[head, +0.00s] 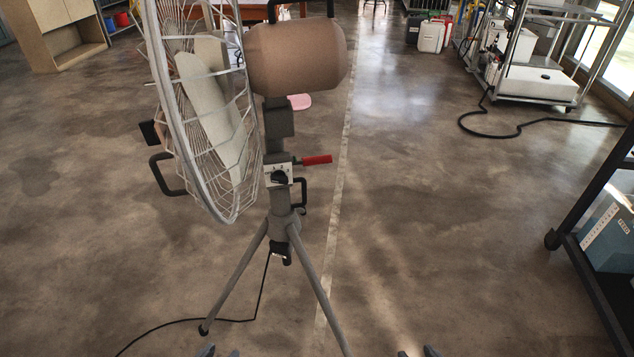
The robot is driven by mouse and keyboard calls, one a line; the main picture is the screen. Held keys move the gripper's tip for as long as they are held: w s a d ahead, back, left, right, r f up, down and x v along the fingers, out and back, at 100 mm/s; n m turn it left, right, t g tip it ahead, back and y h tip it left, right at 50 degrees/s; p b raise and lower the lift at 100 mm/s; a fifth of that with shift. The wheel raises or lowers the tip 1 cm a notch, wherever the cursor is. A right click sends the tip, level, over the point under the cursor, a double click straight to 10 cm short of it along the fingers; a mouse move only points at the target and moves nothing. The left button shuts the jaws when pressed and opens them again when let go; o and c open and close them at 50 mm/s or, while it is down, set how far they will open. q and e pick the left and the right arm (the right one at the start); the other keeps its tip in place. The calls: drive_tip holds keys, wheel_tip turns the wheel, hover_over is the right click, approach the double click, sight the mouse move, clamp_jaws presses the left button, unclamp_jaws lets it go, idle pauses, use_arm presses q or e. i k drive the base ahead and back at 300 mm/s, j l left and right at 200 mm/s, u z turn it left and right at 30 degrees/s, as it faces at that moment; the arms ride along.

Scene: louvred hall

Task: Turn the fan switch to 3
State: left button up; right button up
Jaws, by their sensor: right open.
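A standing fan with a wire cage (236,190) and a brown motor housing (297,56) stands on a grey tripod in front of me. The cage faces left. The fan switch (279,178) is a black round knob on a small pale plate on the fan's post, below the housing. Marks show above the knob, but they are too small to read, and I cannot tell where the knob points. Only the fingertips of my left gripper (220,352) and right gripper (418,352) show at the bottom edge. Both are open, empty and well apart from the switch.
A red-gripped lever (317,160) sticks out right of the post, just above the switch. A black cable (190,321) runs left along the floor. A dark-framed rack with a blue box (610,235) stands at right, a metal trolley (535,82) behind. Floor between is clear.

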sight(279, 176)
drive_tip(key=z, duration=1.5)
drive_tip(key=l+z, duration=0.1)
drive_tip(key=z, duration=0.7)
drive_tip(key=l+z, duration=0.15)
drive_tip(key=z, duration=0.25)
drive_tip(key=i+l+u, duration=0.15)
drive_tip(key=l, duration=0.3)
drive_tip(key=l+u, duration=0.2)
drive_tip(key=l, duration=0.25)
drive_tip(key=i+l+u, duration=0.6)
drive_tip(key=i+u, duration=0.15)
drive_tip(key=i+j+u, duration=0.1)
drive_tip(key=i+u, duration=0.55)
drive_tip(key=i+l+u, duration=0.1)
drive_tip(key=i+u, duration=0.95)
drive_tip(key=i+l+u, duration=0.15)
drive_tip(key=i+u, duration=0.4)
drive_tip(key=u, duration=0.2)
drive_tip(key=i+l+u, duration=0.15)
drive_tip(key=u, duration=0.3)
drive_tip(key=i+l+u, duration=0.15)
drive_tip(key=u, duration=0.25)
drive_tip(key=i+u, duration=0.2)
drive_tip(key=u, duration=0.15)
drive_tip(key=i+l+u, duration=0.4)
drive_tip(key=u, duration=0.25)
